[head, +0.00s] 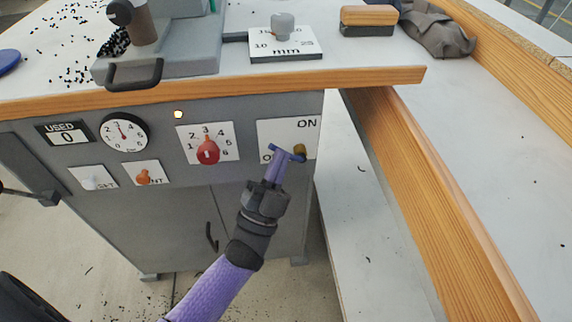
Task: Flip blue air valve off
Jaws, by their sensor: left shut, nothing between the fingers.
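The blue air valve handle (282,150) is on a white plate (283,128) at the right of the grey cabinet front. A brass-coloured part (299,150) sits at the handle's right end. The handle lies roughly level, reaching left from the brass part. "ON" shows at the plate's upper right; at lower left only an "O" shows clearly, the rest of that word being covered. My left gripper (275,168) is shut and empty, its fingertips at the handle from below. They look touching or very near; I cannot tell which. My right gripper is not in view.
A red selector knob (207,150), a dial gauge (124,133), an orange switch (143,177) and a white button (92,183) are on the same panel. The wooden bench edge (220,89) overhangs it. A wooden-edged side bench (430,190) stands to the right.

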